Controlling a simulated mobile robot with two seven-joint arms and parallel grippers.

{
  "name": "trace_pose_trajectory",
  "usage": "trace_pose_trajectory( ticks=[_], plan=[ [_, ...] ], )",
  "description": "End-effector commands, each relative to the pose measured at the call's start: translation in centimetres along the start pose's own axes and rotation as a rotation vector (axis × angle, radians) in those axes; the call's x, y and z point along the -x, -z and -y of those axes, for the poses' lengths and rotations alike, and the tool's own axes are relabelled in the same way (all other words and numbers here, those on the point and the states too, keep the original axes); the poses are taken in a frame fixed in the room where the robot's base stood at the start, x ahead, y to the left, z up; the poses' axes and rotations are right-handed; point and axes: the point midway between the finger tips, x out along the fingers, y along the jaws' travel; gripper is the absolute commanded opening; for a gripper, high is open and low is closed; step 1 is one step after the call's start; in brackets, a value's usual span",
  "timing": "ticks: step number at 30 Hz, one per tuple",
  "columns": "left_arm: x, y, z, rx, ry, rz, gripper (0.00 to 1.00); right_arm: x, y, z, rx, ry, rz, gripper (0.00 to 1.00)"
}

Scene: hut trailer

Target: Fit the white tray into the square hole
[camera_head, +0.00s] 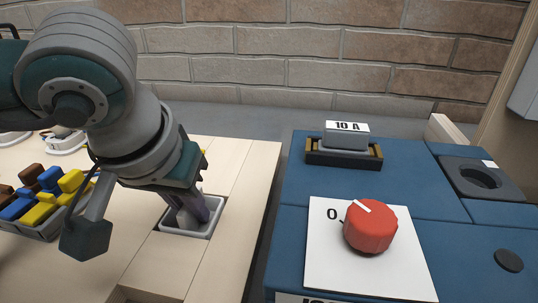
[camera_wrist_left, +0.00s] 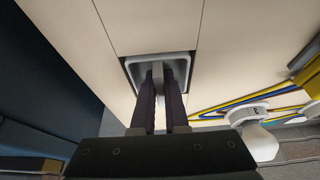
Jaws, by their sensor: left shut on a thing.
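The white tray (camera_head: 216,214) is a small, open, square-rimmed tray at the pale wooden worktop, right of my left arm. It also shows in the left wrist view (camera_wrist_left: 188,62), with its rim close to the worktop boards. My left gripper (camera_head: 192,212) points down into the tray. In the left wrist view its dark fingers (camera_wrist_left: 160,84) are shut on a thin upright part inside the tray. The tray covers the square hole, and I cannot tell whether the tray sits fully down in it. My right gripper is not in view.
A grey bin of yellow, blue and brown pieces (camera_head: 43,209) stands at left. A blue panel at right carries a red knob (camera_head: 370,228) and a 10 A block (camera_head: 345,139). A dark gap separates worktop and panel. A brick wall (camera_head: 300,75) stands behind.

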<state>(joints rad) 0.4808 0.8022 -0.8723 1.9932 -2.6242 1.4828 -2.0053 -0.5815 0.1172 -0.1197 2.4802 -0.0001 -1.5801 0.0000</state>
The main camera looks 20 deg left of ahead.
Motion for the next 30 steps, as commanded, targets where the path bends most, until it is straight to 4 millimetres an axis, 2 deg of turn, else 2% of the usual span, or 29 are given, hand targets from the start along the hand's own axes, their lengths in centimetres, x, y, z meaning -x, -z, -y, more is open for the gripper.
trace_pose_trajectory(
  ticks=[9,10,18,26,30],
  plan=[
    [-0.4,-0.1,0.0,0.000,0.000,-0.001,0.00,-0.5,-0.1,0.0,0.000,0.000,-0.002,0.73],
    [-0.3,-0.1,0.0,0.000,0.000,0.000,0.13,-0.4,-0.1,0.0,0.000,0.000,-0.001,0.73],
    [-0.2,-0.1,0.0,0.000,0.000,0.000,0.42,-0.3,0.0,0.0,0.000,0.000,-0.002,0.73],
    [0.0,0.0,0.0,0.000,0.000,0.000,0.42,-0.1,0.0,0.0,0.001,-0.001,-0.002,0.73],
    [1.3,0.2,0.0,-0.002,-0.001,-0.004,0.42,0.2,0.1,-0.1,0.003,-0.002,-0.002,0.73]
  ],
)
